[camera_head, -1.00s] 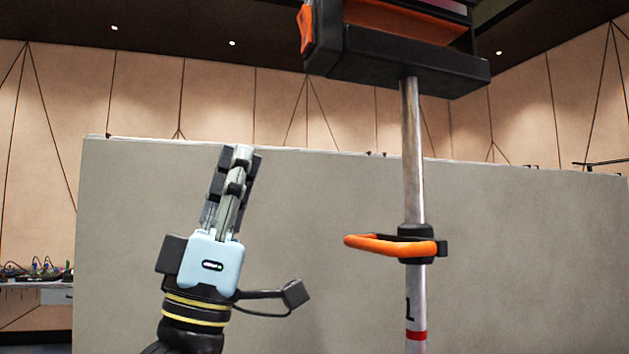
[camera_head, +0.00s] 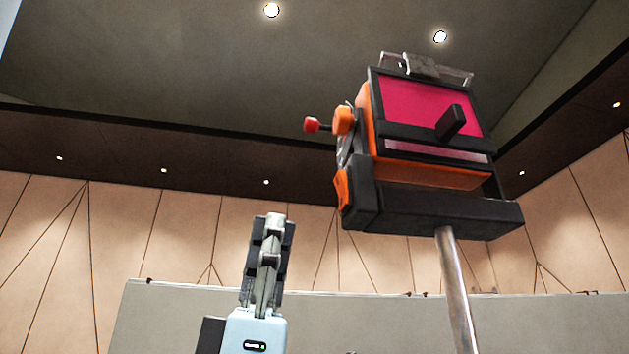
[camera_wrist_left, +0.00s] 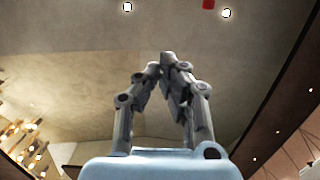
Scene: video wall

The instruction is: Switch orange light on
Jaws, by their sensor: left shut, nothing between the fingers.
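The orange light (camera_head: 428,172) is an orange and black lamp box with a magenta-red front panel (camera_head: 415,105), mounted on top of a metal pole (camera_head: 455,290). A black lever (camera_head: 451,122) sticks out of the panel. My left gripper (camera_head: 273,222) points up, shut and empty, to the left of the lamp and below the knob, apart from both. In the left wrist view the left gripper (camera_wrist_left: 167,62) has its fingertips together with nothing between them. A small red thing (camera_wrist_left: 208,4) shows at that view's top edge. My right gripper is not in view.
A grey partition wall (camera_head: 200,315) stands behind the gripper and pole. Beige panelled walls (camera_head: 130,230) and a dark ceiling with round lights (camera_head: 271,10) lie beyond. The space between the gripper and the lamp looks clear.

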